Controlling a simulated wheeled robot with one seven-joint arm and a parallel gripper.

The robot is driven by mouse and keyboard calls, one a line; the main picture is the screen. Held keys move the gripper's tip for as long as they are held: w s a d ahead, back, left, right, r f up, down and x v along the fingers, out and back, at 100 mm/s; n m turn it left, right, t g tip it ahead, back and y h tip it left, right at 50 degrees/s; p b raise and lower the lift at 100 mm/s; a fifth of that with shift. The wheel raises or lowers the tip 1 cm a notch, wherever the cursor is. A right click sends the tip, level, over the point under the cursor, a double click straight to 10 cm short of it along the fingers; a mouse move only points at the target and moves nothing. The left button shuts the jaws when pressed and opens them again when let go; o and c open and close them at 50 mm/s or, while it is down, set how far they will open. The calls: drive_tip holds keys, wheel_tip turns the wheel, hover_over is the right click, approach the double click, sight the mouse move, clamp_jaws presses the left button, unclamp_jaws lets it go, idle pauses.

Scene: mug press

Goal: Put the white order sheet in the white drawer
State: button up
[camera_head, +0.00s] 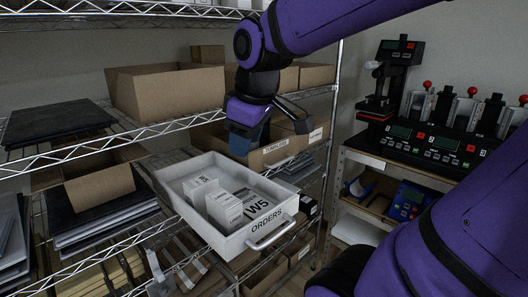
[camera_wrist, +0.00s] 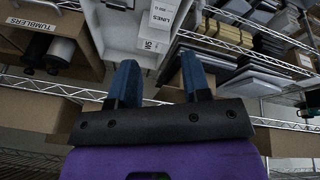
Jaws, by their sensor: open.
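The white drawer (camera_head: 180,200), lettered ORDERS on its front, is pulled out from the shelf rack.
A cardboard box labelled TUMBLERS (camera_head: 277,149) sits just right of the drawer, close to my gripper. Wire shelves hold cardboard boxes (camera_head: 165,88) and dark slabs (camera_head: 58,121). A bench with mug presses (camera_head: 440,140) stands at right.

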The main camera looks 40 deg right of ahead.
drive_tip(key=s+a+m+t, duration=0.1)
drive_tip(key=s+a+m, duration=0.1)
drive_tip(key=s+m, duration=0.3)
drive_tip(key=s, duration=0.2)
drive_tip(key=shift+s+r, duration=0.2)
drive_tip(key=shift+s, duration=0.15)
drive_tip(key=shift+a, duration=0.1)
idle(0.6)
